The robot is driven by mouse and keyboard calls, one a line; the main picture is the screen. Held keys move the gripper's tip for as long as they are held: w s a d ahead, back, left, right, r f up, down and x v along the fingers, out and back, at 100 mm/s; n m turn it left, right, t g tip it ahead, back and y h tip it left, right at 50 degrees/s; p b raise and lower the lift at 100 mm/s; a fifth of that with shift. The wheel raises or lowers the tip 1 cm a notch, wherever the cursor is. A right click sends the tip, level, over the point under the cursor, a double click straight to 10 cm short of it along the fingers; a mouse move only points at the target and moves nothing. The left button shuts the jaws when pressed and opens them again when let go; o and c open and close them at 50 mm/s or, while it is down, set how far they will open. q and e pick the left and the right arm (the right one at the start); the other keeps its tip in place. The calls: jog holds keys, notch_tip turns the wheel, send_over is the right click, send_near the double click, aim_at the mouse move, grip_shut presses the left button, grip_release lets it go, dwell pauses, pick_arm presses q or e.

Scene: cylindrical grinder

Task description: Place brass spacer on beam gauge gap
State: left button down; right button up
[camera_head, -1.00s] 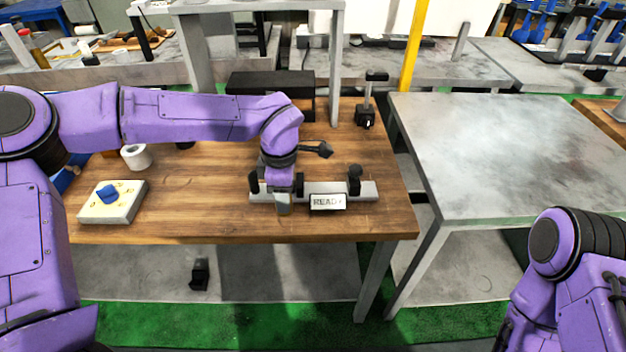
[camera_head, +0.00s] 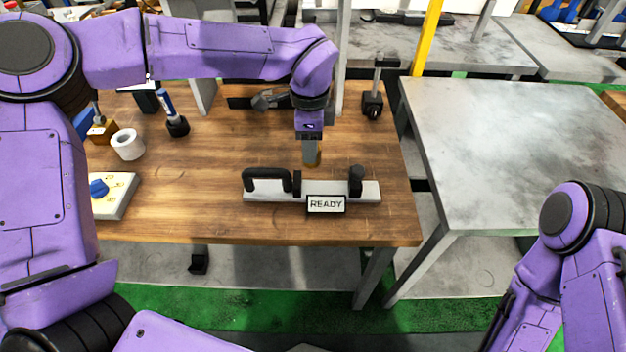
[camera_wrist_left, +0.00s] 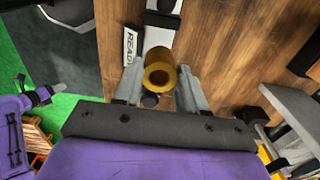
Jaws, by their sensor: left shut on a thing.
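My left gripper (camera_head: 312,162) is shut on the brass spacer (camera_head: 317,159), which hangs below the fingers. In the left wrist view the spacer (camera_wrist_left: 160,78) is a brass ring with a hole, held between the two fingers. The beam gauge (camera_head: 325,193) is a light bar on the wooden table with a black handle at its left, black posts and a READY plate (camera_head: 325,204). The spacer is above and just behind the gauge, apart from it in the head view. My right arm shows at the lower right; its gripper is out of view.
The wooden table (camera_head: 190,215) holds a white ring (camera_head: 127,144), a blue-handled tool (camera_head: 171,113), a pale box with a blue knob (camera_head: 115,195) and a black stand (camera_head: 373,103). A bare grey table (camera_head: 510,150) stands to the right.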

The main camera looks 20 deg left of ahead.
pick_arm(q)
notch_tip(320, 180, down, 10)
jog(key=b, duration=0.5)
jog(key=shift+s+r, duration=0.1)
jog(key=shift+b, duration=0.4)
jog(key=c, duration=0.6)
grip_release()
jog(key=shift+c, duration=0.2)
jog(key=shift+r+p, duration=0.2)
jog(key=shift+p, duration=0.2)
notch_tip(320, 180, up, 12)
jog(key=b, duration=0.1)
jog(key=shift+f, duration=0.15)
